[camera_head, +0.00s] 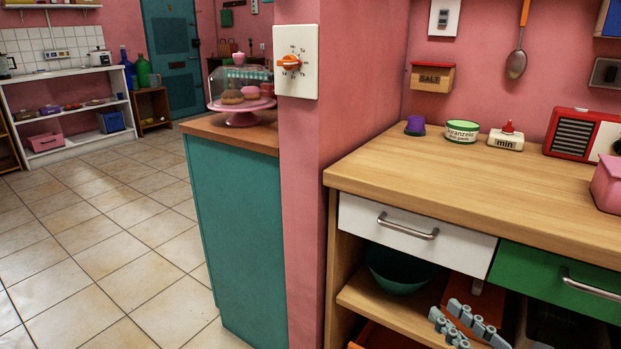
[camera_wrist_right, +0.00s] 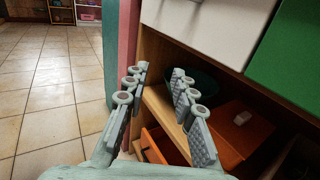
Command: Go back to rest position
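My right gripper (camera_head: 446,310) shows at the bottom of the head view, in front of the open shelf under the wooden counter. In the right wrist view its two fingers (camera_wrist_right: 159,74) stand apart with nothing between them, so it is open and empty. A dark teal bowl (camera_head: 398,272) sits on the open shelf (camera_head: 378,306), behind and to the left of the gripper in the head view. The bowl also shows in part behind the right finger in the wrist view (camera_wrist_right: 207,84). My left gripper is not in view.
A white drawer (camera_head: 405,234) and a green drawer (camera_head: 560,283) are shut above the shelf. A pink pillar (camera_head: 305,180) and teal cabinet (camera_head: 236,235) stand left. Tiled floor (camera_head: 110,255) beyond is clear.

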